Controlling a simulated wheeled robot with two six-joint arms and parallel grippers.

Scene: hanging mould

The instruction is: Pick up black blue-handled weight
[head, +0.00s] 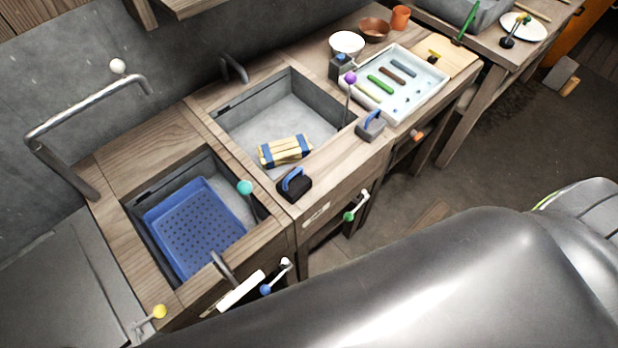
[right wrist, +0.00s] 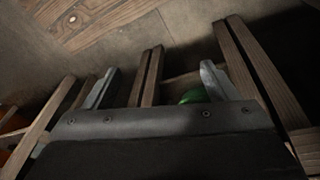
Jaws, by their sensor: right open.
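A grey weight with a blue handle (head: 370,127) stands farther right on the same counter, and another dark grey block with a blue top (head: 342,66) sits farther back. My left gripper is not in view.
A blue perforated basket (head: 195,232) sits in the left sink. A bundle of light blocks with blue bands (head: 286,150) lies in the middle sink. A white tray (head: 440,92) with coloured bars is to the right. Ball-topped levers (head: 246,188) stand nearby. A green object (right wrist: 194,95) shows near my right gripper.

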